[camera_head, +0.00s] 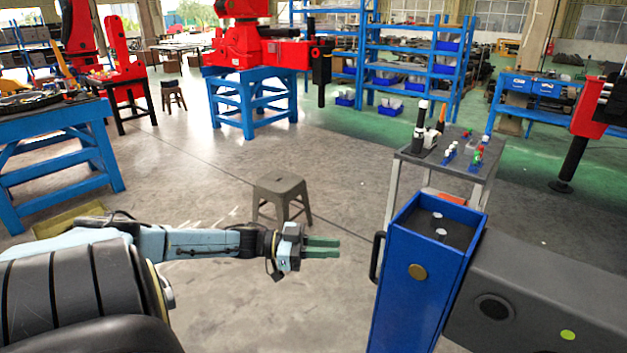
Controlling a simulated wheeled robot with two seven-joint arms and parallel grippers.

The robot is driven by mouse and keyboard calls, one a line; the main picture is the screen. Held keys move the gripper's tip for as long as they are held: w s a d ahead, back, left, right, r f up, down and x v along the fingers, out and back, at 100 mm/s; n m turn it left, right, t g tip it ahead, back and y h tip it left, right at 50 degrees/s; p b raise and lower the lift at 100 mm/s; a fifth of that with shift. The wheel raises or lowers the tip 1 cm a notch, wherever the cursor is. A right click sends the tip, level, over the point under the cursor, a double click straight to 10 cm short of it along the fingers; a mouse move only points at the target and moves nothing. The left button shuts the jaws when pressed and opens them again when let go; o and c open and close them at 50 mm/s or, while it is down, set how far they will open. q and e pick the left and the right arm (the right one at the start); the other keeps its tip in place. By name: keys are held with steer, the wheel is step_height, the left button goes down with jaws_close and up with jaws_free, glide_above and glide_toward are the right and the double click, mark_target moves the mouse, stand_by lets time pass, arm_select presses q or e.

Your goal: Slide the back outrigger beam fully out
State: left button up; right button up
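A tall blue box-shaped part (412,300) stands at the front right, with a black handle (375,258) on its left side and a brass-coloured disc on its front. It adjoins a dark grey beam or housing (545,290) that runs off to the right; I take this to be the outrigger, but cannot tell whether it is the back one or how far it is out. My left gripper (323,247) points right, left of the handle and apart from it. Its two green fingers show a gap with nothing between them. My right gripper is not in view.
A brown stool (281,191) stands behind my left gripper. A small grey table (455,165) with bottles and small parts stands behind the blue part. Red machines (235,45), blue workbenches (55,130) and shelves (415,55) stand farther back.

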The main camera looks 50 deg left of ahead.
arm_select(q)
steer(key=shift+v, duration=1.65)
